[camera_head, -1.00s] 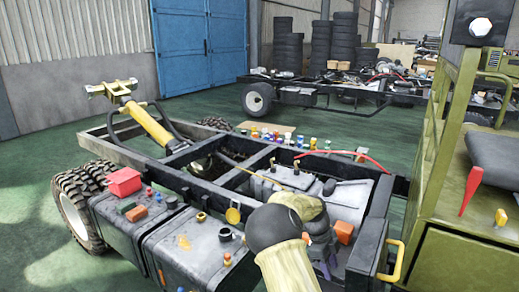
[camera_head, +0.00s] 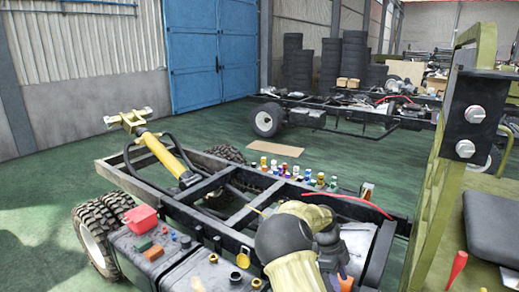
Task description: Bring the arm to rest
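My arm, beige with a dark round joint, rises from the bottom middle of the head view. My gripper (camera_head: 334,262) appears as a dark grey end just right of that joint, over the near part of the truck chassis frame (camera_head: 245,215). Its fingers are too hidden and small to show whether they are open or shut. I see nothing clearly held. I cannot tell whether the gripper touches the chassis.
Several small coloured containers (camera_head: 310,180) line the chassis's far rail. A red box (camera_head: 140,218) and small parts lie on its near side. A green metal frame (camera_head: 440,190) with a dark seat (camera_head: 492,228) stands close on the right. Green floor is open on the left.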

